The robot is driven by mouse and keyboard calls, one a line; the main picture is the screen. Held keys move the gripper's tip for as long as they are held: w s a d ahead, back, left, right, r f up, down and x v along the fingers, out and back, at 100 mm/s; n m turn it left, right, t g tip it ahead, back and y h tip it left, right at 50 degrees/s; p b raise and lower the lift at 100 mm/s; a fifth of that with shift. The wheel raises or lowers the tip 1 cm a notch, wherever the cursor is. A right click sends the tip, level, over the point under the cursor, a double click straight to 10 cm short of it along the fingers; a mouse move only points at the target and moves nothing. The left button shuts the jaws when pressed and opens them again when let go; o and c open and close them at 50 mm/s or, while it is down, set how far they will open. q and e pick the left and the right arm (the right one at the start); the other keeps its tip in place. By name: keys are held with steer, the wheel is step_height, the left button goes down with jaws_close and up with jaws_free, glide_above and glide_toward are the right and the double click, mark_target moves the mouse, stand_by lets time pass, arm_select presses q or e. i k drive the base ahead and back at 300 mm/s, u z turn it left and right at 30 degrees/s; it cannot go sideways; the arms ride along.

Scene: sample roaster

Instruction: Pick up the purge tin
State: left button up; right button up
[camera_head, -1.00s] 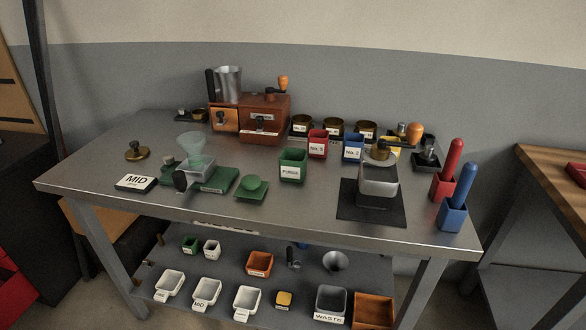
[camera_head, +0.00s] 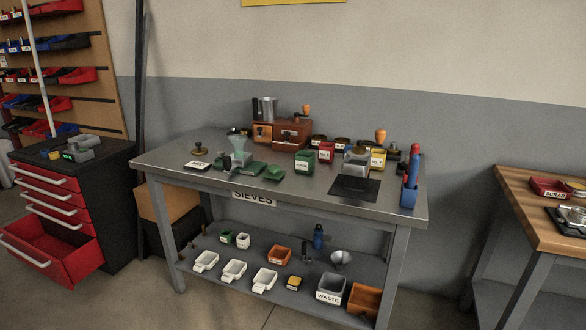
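The purge tin is a green square tin (camera_head: 305,160) with a white label on its front. It stands upright on the steel table (camera_head: 330,207), left of a red tin (camera_head: 326,151) and behind the front edge. The label is too small to read clearly now; it read PURGE in the earlier view. Neither of my grippers shows in the head view.
A grinder (camera_head: 355,167) on a black mat (camera_head: 355,187) stands to the right of the tin. A green dish (camera_head: 275,173) lies front left, and the orange-brown roaster (camera_head: 291,133) stands behind. A red drawer (camera_head: 50,250) hangs open at far left.

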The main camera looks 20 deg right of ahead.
mark_target(305, 160)
steer(key=u, duration=0.75)
steer(key=i, duration=1.8)
steer(key=z, duration=0.55)
